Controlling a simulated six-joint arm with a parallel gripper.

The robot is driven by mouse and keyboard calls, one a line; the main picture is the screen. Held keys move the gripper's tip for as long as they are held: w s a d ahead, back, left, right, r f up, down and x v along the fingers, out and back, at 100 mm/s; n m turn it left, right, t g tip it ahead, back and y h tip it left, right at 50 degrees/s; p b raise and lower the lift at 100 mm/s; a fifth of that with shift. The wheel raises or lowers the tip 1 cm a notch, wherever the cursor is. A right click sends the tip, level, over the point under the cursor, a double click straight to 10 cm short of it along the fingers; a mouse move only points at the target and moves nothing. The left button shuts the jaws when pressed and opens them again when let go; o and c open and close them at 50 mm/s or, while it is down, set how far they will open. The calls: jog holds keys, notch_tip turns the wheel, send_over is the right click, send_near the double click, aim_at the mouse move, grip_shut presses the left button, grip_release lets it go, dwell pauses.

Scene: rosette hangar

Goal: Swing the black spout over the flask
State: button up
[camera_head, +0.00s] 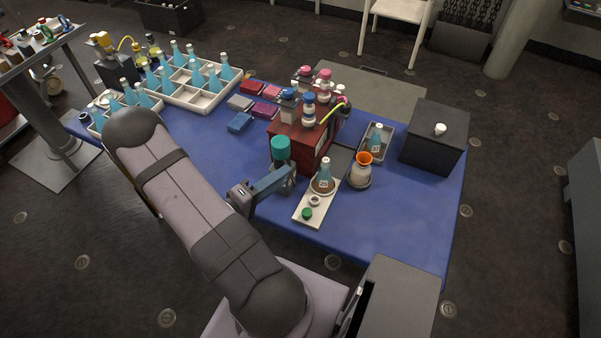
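A conical flask (323,179) with blue-green glass, a pale label and a white top stands upright on a white tray (304,216) at the front of the table. A dark red box-shaped machine (301,144) stands behind and left of it, carrying several capped bottles. A small black part (344,109) with a yellow tube shows at its upper right; it looks like the spout, but is too small to be sure. My gripper (284,178) is left of the flask, by the machine's front and a teal-topped cylinder (281,148). Its fingers are too unclear to tell open from shut.
An orange-rimmed vessel (363,166) and another flask in a grey tray (376,139) stand right of the flask. A black box (434,136) is at the table's right end. Racks of flasks (197,96) fill the left. The blue cloth (400,215) at front right is clear.

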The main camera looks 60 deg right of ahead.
jog(key=p+x, duration=0.2)
jog(key=x, duration=0.5)
jog(key=shift+s+f, duration=0.2)
jog(key=shift+s, duration=0.3)
jog(key=shift+d, duration=0.1)
jog(key=shift+c, duration=0.6)
grip_shut()
dwell(0.7)
